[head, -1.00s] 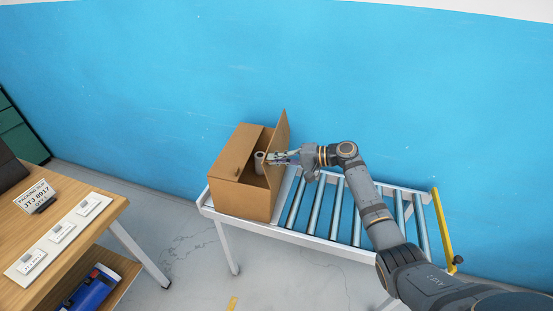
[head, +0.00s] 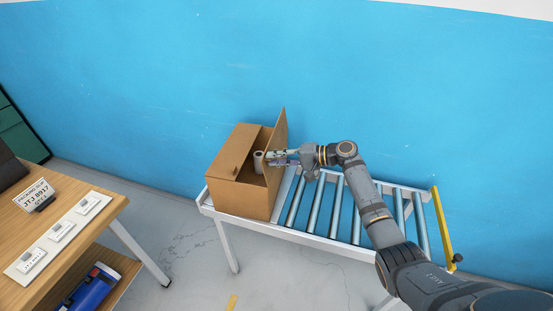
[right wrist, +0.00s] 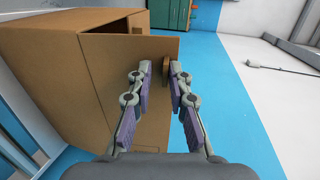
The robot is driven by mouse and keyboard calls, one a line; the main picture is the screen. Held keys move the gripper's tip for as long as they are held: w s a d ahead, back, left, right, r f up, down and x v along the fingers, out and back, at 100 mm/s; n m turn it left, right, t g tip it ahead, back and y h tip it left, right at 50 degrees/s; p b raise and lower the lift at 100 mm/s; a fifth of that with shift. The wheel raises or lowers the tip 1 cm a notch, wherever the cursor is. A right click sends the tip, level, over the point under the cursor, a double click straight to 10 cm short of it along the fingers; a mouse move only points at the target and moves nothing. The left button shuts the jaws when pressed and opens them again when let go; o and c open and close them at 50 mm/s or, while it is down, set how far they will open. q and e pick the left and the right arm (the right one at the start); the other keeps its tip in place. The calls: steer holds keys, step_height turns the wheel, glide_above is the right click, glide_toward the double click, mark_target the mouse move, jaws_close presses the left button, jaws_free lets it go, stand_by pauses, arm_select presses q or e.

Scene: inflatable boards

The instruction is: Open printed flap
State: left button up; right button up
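A brown cardboard box (head: 240,200) stands on the roller table. Its right flap (head: 278,140) stands upright along the right side; no print on it can be made out. Another flap (head: 236,150) lies across the left of the top, with a small brown tab on it. My right gripper (head: 272,158) is at the upright flap. In the right wrist view its fingers (right wrist: 158,72) are apart, in front of the flap's face (right wrist: 120,60). A small brown tab (right wrist: 166,70) shows between them, close to the right finger. My left gripper is out of view.
A grey cylinder (head: 258,162) shows in the box opening. The roller conveyor (head: 325,215) has bare rollers right of the box and a yellow end bar (head: 442,228). A wooden table (head: 95,215) with labels stands at the left. A blue wall (head: 330,70) is behind.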

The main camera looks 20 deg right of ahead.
steer(key=shift+d+f, duration=0.1)
steer(key=f+p+v, duration=0.1)
steer(key=p+v, duration=0.1)
steer(key=v, duration=1)
stand_by(0.5)
steer(key=shift+s+d, duration=0.1)
steer(key=v, duration=1.1)
steer(key=shift+s+d, duration=0.25)
steer(key=shift+d, duration=0.05)
steer(key=shift+r, duration=0.15)
